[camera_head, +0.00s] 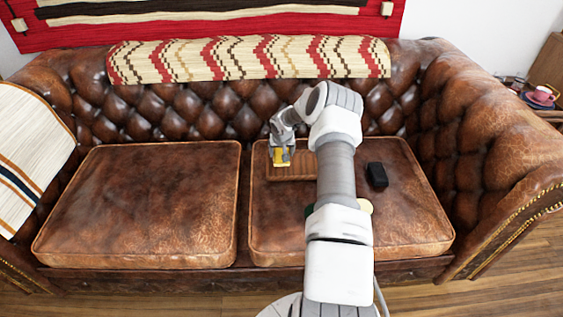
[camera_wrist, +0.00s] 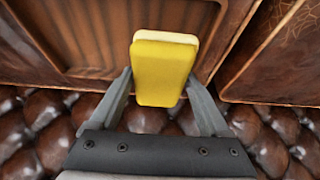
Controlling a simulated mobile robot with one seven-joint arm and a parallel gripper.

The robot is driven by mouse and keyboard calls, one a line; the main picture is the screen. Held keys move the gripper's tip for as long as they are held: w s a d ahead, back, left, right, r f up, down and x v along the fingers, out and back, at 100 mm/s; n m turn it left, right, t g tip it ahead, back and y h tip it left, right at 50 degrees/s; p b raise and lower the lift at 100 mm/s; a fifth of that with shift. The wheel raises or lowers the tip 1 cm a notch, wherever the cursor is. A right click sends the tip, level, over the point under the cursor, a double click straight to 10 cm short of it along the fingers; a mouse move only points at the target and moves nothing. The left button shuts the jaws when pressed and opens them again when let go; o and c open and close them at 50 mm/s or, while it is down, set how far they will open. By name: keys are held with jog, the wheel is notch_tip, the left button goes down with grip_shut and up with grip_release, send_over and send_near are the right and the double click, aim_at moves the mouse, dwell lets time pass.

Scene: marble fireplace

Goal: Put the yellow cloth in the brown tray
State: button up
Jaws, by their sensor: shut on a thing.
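A yellow block-like piece with a paler edge, the yellow cloth (camera_wrist: 162,72), is held between the two fingers of my gripper (camera_wrist: 160,95) in the wrist view. In the head view the cloth (camera_head: 281,158) shows at the tip of my gripper (camera_head: 281,150). The brown tray (camera_head: 300,176) lies on the right sofa cushion, and the cloth appears over its left end. The wrist view shows the ribbed floor of the tray (camera_wrist: 95,35) behind the cloth. I cannot tell whether the cloth touches the tray. My arm hides the tray's right part.
The brown leather sofa has a left cushion (camera_head: 140,200), which is clear, and a right cushion (camera_head: 410,220). A black object (camera_head: 377,174) lies right of my arm. The tufted backrest (camera_head: 200,110) rises behind the tray.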

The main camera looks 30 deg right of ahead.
jog(key=shift+f+b, duration=0.8)
jog(key=shift+f, duration=1.2)
jog(key=shift+f, duration=0.1)
jog(key=shift+f+b, duration=0.15)
jog(key=shift+b, duration=0.15)
jog(key=o, duration=1.3)
jog(key=shift+r, duration=0.2)
jog(key=shift+a+r+p, duration=0.1)
jog(key=shift+r+p, duration=0.2)
jog(key=shift+p, duration=0.2)
jog(key=p+v, duration=0.3)
jog(key=v, duration=0.8)
jog(key=shift+s+r, duration=0.2)
jog(key=shift+s, duration=0.05)
